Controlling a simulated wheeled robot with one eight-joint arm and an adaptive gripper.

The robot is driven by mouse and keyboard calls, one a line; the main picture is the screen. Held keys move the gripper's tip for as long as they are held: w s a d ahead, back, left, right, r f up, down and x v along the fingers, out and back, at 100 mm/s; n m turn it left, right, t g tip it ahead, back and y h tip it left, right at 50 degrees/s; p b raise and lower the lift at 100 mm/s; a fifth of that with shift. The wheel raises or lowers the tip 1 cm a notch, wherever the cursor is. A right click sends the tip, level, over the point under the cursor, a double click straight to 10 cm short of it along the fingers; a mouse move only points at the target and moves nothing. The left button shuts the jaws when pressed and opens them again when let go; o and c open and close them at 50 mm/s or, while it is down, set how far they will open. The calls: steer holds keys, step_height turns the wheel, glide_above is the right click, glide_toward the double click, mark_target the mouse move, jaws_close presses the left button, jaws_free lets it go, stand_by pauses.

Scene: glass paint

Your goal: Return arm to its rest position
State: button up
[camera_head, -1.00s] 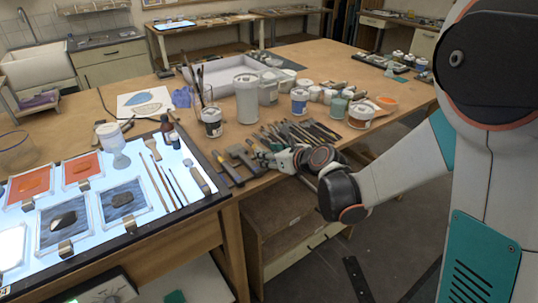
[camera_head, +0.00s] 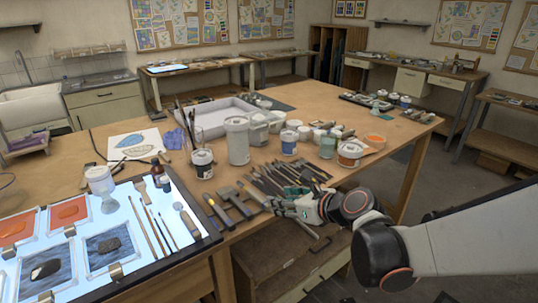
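My arm comes in from the right edge and reaches left toward the front edge of the wooden worktable (camera_head: 310,96). My gripper (camera_head: 277,204) is at the table's front edge, beside a spread of brushes and tools (camera_head: 285,178). Its fingers point left toward flat dark-handled tools (camera_head: 233,204). The fingers are small and overlap the tools behind them, so I cannot tell whether they are open or shut. I see nothing clearly held.
A lit panel (camera_head: 185,238) with framed glass samples lies at left front. Paint jars, a tall white container (camera_head: 237,140) and a grey tray (camera_head: 205,117) stand behind the tools. Open floor (camera_head: 455,185) lies right of the table.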

steer(key=s+d+r+n+g+h, duration=0.1)
steer(key=s+d+n+h, duration=0.2)
steer(key=s+d+n, duration=0.3)
steer(key=s+d+r+n+g+h, duration=0.1)
steer(key=s+d+n+h, duration=0.3)
steer(key=s+n, duration=1.2)
steer(key=d+n, duration=0.2)
steer(key=n, duration=0.4)
steer(key=shift+s+d+r+g+h, duration=0.2)
steer(key=shift+d+r+g+h, duration=0.1)
steer(key=shift+d+g, duration=0.1)
